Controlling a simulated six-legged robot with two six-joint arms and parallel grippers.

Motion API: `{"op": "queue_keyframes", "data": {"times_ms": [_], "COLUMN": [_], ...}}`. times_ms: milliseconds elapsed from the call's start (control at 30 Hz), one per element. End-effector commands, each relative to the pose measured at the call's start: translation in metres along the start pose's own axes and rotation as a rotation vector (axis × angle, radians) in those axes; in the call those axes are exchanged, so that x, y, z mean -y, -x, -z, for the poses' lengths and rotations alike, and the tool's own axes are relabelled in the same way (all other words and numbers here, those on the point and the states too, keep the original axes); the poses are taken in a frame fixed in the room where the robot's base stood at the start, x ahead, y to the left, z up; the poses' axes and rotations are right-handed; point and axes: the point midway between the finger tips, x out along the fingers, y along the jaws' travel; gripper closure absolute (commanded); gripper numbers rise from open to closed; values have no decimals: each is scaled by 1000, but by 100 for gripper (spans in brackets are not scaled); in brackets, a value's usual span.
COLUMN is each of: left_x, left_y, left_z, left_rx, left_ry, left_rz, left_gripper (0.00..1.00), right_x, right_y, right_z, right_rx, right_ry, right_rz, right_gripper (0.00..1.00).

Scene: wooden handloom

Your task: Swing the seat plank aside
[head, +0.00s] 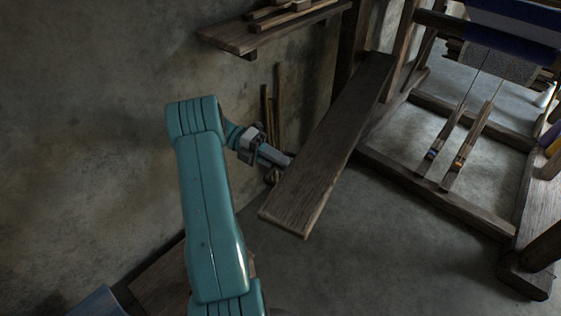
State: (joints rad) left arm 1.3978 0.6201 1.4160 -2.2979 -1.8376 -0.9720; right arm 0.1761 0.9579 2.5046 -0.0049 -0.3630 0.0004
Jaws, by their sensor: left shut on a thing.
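The seat plank (330,150) is a long dark wooden board. It slants from the loom's left post at the back down to a free near end at the picture's middle. My left gripper (286,162) is at the plank's left edge, near its free end, and is shut on it. The fingertips are partly hidden at the plank. My left arm is teal and comes up from the bottom of the picture. My right gripper is not in the picture.
The wooden loom frame (440,205) stands at the right, with two treadles (470,148) and dark blue cloth (510,30). A wall shelf (270,30) holds wooden pieces. Thin sticks (281,95) lean on the wall behind the plank. Grey floor (400,265) is clear in front.

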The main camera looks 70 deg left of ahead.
Motion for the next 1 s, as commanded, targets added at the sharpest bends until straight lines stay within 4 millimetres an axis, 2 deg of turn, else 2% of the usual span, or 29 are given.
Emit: {"op": "queue_keyframes", "data": {"times_ms": [667,700,733,767,1000], "left_x": [2,2,1,1,1], "left_y": [-1,-1,-1,-1,1], "left_z": [0,0,0,0,1], "left_rx": [-4,-4,-4,-4,-6], "left_ry": [-4,-4,-4,-4,-2], "left_rz": [1,1,1,1,1], "left_gripper": [100,77,68,65,65], "right_x": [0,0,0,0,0], "right_y": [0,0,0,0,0], "right_z": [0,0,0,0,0], "right_rx": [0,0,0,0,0], "right_ry": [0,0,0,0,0], "right_rz": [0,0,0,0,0], "right_gripper": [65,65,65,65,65]}}
